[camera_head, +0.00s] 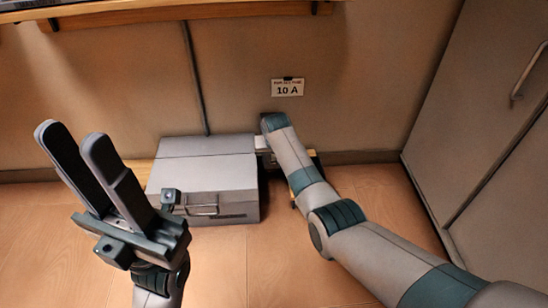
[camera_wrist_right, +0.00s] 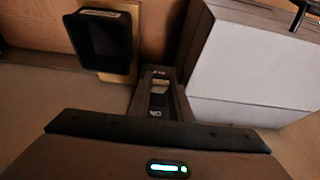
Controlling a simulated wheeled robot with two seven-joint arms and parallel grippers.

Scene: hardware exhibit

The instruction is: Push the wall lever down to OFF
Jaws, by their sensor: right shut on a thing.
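The wall lever's switch plate (camera_wrist_right: 158,98) shows in the right wrist view as a narrow dark frame with a pale slot and small labels at both ends. The view is turned over, and the labels are too small to read surely. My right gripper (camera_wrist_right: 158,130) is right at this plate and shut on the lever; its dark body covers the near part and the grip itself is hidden. In the head view my right arm hides most of the switch. My left gripper (camera_head: 70,132) is open and empty, raised at the left, away from the wall.
A grey box (camera_head: 207,160) with a front handle stands against the wall, left of the switch. A black open holder (camera_wrist_right: 97,38) on a tan plate is on the switch's other side. A cabinet (camera_head: 470,100) stands right.

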